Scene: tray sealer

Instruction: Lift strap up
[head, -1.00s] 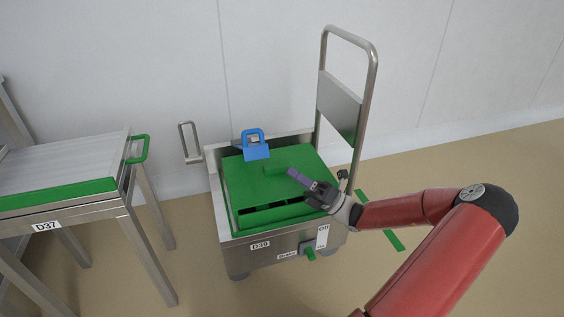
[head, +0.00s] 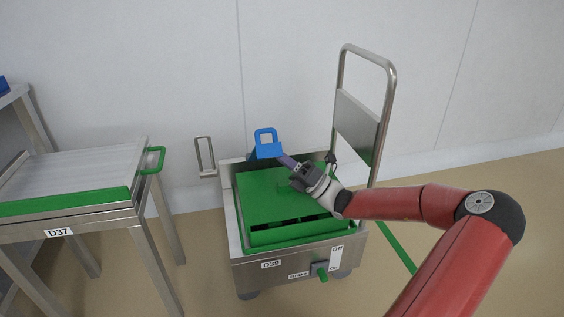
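My gripper (head: 286,160) reaches from the right over the green-topped metal cart (head: 258,258) labelled D39. Its purple tip points at a blue loop-shaped handle (head: 266,136) at the cart's back edge. The tip looks close to the lower right of the blue piece; I cannot tell if they touch. Whether the fingers are open or shut is too small to see. No part is clearly marked as a strap. A long green strip (head: 397,248) shows at the right of the cart, partly hidden by my arm.
A tall metal push frame (head: 388,85) stands at the cart's right rear. A green brake lever (head: 322,273) sits on the cart's front. Table D37 (head: 95,222) with a green handle (head: 155,160) stands to the left. A wall closes the back.

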